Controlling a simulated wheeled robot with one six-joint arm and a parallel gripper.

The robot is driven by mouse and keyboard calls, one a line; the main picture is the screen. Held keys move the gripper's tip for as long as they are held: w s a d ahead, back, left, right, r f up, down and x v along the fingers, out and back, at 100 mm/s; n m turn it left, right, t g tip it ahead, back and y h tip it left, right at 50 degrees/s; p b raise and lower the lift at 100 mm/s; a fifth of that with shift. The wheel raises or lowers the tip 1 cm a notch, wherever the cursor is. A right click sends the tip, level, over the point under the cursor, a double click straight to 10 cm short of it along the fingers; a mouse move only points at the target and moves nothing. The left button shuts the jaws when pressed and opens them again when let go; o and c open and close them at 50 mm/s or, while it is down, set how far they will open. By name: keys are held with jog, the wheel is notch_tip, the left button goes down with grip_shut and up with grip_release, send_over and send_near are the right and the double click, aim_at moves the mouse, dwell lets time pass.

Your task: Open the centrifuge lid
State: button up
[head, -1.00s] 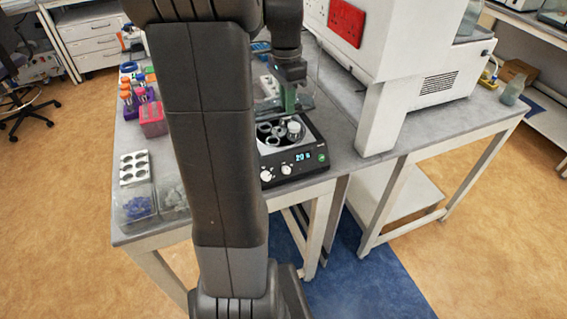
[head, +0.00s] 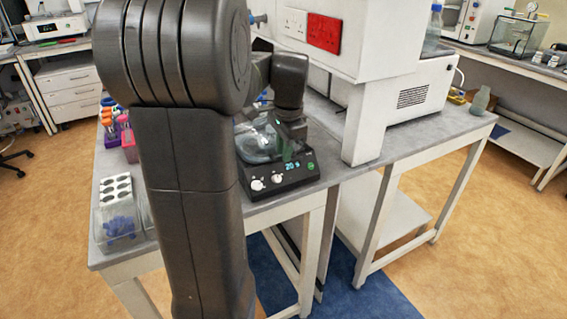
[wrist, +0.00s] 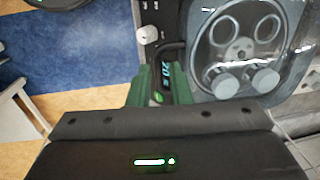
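The centrifuge (head: 292,178) is a black box with two white knobs and a lit display, on the grey bench. Its clear lid (head: 256,143) looks lowered over the rotor. In the wrist view the clear lid (wrist: 298,52) covers the round rotor (wrist: 240,48), with a dark handle at the lid's front edge. My gripper (head: 289,147) is at the centrifuge's front, by the lid's front edge. In the wrist view its green fingers (wrist: 161,72) stand apart beside the display and the handle. I cannot tell whether they touch the handle.
A tall white machine (head: 368,50) stands close on the right of the centrifuge. A white tube rack (head: 116,190) and a clear bin of blue caps (head: 120,225) lie at the bench's left front. My arm hides part of the bench.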

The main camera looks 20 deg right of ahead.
jog(key=shift+f, duration=0.4)
jog(key=shift+r, duration=0.15)
